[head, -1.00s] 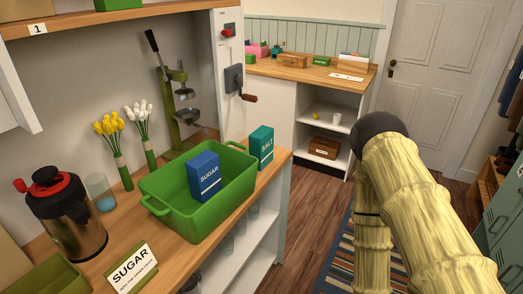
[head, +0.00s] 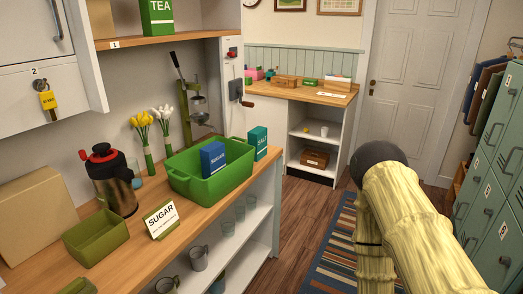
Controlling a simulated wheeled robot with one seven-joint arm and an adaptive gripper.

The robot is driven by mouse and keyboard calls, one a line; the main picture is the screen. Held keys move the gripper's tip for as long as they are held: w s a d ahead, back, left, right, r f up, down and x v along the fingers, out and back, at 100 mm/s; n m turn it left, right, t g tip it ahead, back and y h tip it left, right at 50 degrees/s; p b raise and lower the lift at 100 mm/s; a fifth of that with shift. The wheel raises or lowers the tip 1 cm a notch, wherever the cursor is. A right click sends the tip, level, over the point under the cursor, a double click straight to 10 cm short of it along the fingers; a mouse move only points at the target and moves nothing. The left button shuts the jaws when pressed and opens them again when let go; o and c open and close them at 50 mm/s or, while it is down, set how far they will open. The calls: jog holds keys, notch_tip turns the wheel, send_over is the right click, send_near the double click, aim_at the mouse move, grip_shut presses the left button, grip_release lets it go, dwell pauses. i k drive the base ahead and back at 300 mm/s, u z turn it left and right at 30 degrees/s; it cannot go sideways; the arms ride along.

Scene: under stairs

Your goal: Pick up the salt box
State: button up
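The salt box (head: 258,143) is a teal carton with white SALT lettering. It stands upright on the wooden counter (head: 118,252), near its far right end and just beyond the green tub (head: 212,186). A blue sugar box (head: 213,159) stands inside the tub. My arm, pale yellow and bamboo-like with a dark round joint, rises at the lower right, well to the right of the salt box. My gripper is not in view.
A SUGAR sign (head: 161,219), an open olive box (head: 96,238) and a red-topped jug (head: 112,180) stand on the counter. A green press (head: 187,105) and vases of tulips stand behind the tub. Green lockers (head: 492,195) line the right. The floor between is clear, with a striped rug (head: 331,262).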

aim_at(257, 137)
jog(key=z, duration=1.15)
jog(key=i, duration=2.25)
jog(key=u, duration=1.7)
